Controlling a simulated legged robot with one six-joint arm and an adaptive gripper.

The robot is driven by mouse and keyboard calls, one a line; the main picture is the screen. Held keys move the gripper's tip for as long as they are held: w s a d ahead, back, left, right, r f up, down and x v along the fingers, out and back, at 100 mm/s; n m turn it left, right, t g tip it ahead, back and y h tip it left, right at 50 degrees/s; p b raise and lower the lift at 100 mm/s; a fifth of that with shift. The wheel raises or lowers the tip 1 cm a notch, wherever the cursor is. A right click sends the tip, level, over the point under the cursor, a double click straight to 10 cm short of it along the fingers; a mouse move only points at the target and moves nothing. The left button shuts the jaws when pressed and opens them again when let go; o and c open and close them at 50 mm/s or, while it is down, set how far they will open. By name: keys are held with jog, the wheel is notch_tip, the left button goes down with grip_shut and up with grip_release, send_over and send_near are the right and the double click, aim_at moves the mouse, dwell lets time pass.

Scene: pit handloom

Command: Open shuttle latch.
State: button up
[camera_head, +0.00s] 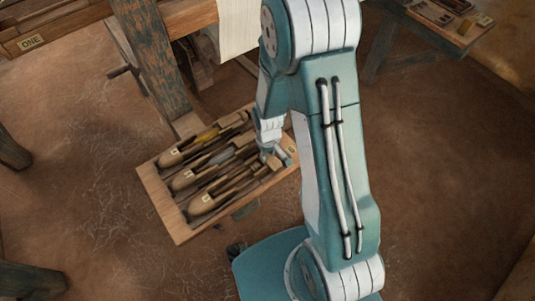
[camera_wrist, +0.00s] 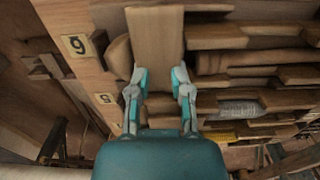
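My gripper (camera_head: 274,153) is low over the tray's right end, by the shuttles' right ends. In the wrist view my gripper (camera_wrist: 160,77) has its two fingers apart, at the end of a pale wooden block (camera_wrist: 156,35). I cannot tell whether the fingertips touch it. I cannot make out for certain which part is the shuttle latch.
A worn loom post (camera_head: 152,55) stands behind the tray, with pale cloth (camera_head: 239,25) beside it. A side table (camera_head: 435,22) stands at upper right. Open floor (camera_head: 80,150) lies left of the tray.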

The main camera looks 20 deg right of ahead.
notch_tip(320, 180, up, 12)
jog(key=shift+f, duration=0.2)
dwell(0.6)
notch_tip(320, 180, up, 14)
jog(key=m+t, duration=0.2)
jog(key=t, duration=0.1)
send_over(268, 156)
jog(key=s, duration=0.5)
jog(key=s+r+m+t, duration=0.1)
jog(key=s+r+t, duration=0.1)
jog(key=s+r, duration=0.6)
jog(key=shift+s+m+t, duration=0.3)
jog(key=shift+s+m, duration=0.1)
jog(key=shift+s, duration=0.25)
